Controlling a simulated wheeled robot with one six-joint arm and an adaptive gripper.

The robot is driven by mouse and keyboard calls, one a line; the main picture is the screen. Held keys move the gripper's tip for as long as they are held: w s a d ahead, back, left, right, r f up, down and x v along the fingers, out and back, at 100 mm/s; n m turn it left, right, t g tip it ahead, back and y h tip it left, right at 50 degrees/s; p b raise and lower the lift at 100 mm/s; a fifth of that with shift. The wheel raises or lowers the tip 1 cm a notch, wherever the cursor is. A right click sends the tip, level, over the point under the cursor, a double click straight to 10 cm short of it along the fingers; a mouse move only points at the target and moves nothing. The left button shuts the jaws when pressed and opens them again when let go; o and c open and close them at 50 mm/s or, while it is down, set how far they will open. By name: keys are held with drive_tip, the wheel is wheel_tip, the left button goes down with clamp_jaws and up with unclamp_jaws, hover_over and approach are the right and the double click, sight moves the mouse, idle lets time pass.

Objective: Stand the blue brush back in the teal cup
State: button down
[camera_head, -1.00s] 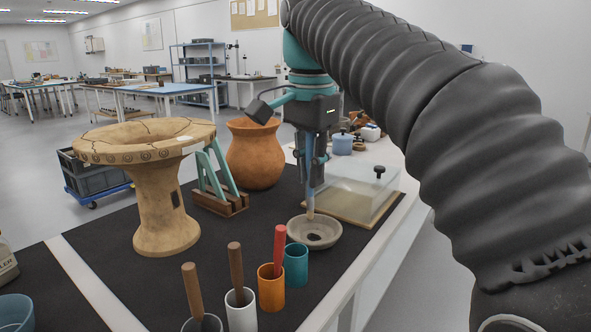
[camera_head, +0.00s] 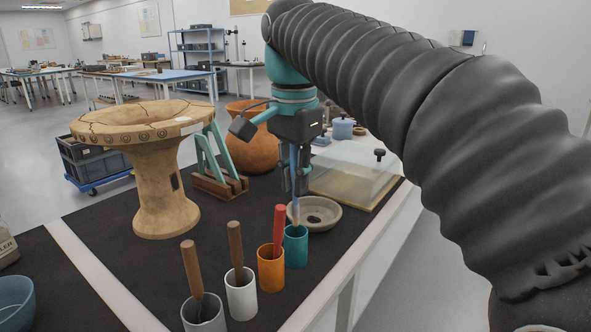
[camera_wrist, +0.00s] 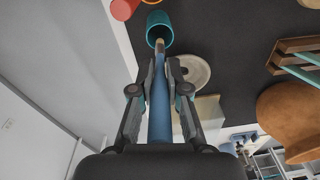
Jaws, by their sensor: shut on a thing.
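The teal cup (camera_head: 296,250) stands upright at the right end of a row of cups on the dark mat. My gripper (camera_head: 298,188) is above it, shut on the blue brush (camera_head: 294,160), which hangs nearly upright with its pale bristle end down. The bristle end is at the cup's mouth; I cannot tell whether it is inside the rim. In the wrist view the blue brush (camera_wrist: 160,108) runs between the fingers of my gripper (camera_wrist: 167,72), and its tip overlaps the opening of the teal cup (camera_wrist: 158,22). The cup's inside is mostly hidden.
An orange cup (camera_head: 270,272) with a red-handled tool stands close left of the teal cup. A white cup (camera_head: 241,298) and a grey cup (camera_head: 204,318) hold brown-handled tools. A shallow stone bowl (camera_head: 326,218) lies just behind. A clear box (camera_head: 350,168) is behind right.

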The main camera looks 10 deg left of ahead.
sight(295, 210)
drive_tip(key=shift+f+b, duration=2)
drive_tip(key=shift+f, duration=1.45)
drive_tip(key=c, duration=1.1)
unclamp_jaws()
drive_tip(key=shift+r, duration=0.1)
drive_tip(key=shift+s+r, duration=0.15)
drive_tip(key=shift+r, duration=1.7)
drive_tip(key=shift+s+r, duration=0.15)
drive_tip(key=shift+r, duration=1.65)
